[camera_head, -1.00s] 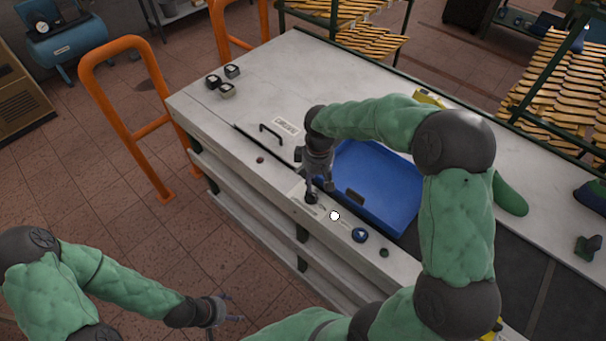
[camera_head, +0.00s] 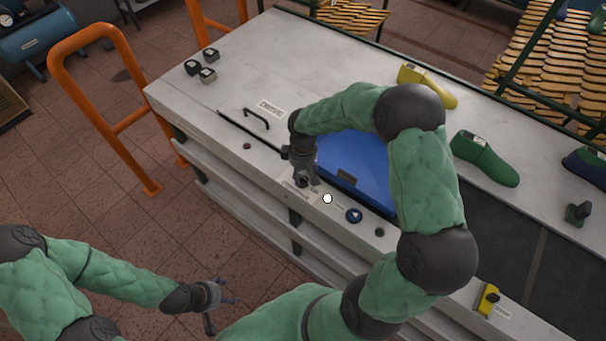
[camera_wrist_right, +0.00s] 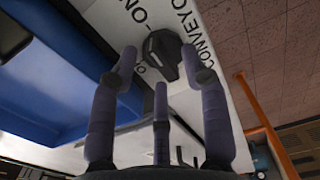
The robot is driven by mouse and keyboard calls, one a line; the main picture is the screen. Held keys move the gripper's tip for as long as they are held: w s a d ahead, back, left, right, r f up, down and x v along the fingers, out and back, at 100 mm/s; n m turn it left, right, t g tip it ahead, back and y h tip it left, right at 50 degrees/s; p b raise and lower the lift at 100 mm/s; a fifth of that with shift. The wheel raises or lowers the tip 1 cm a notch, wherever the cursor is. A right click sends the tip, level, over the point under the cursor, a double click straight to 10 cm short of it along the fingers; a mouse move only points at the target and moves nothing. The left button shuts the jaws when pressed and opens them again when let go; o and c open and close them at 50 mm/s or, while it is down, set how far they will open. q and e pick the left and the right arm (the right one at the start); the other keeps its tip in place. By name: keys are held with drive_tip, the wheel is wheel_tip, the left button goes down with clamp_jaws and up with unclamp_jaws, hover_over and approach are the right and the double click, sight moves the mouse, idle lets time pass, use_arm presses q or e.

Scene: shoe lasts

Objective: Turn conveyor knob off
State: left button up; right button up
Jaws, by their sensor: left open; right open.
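The black conveyor knob (camera_wrist_right: 163,52) sits on the white panel strip beside printed lettering that reads "CONVEYO" and "ON". In the head view the knob is mostly hidden by my right gripper (camera_head: 306,181), which is over the front strip of the counter. In the right wrist view, the open fingers of my right gripper (camera_wrist_right: 160,65) point at the knob. Two fingertips lie on either side of it and the third is below it; I cannot tell whether they touch it. My left gripper (camera_head: 224,299) is open and empty over the floor, in front of the counter.
A blue tray (camera_head: 357,170) lies beside the right gripper. Green (camera_head: 485,158) and yellow (camera_head: 428,86) shoe lasts lie on the counter. An orange rail (camera_head: 104,108) stands left.

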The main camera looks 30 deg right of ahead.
drive_tip(key=shift+f, duration=0.3)
clamp_jaws()
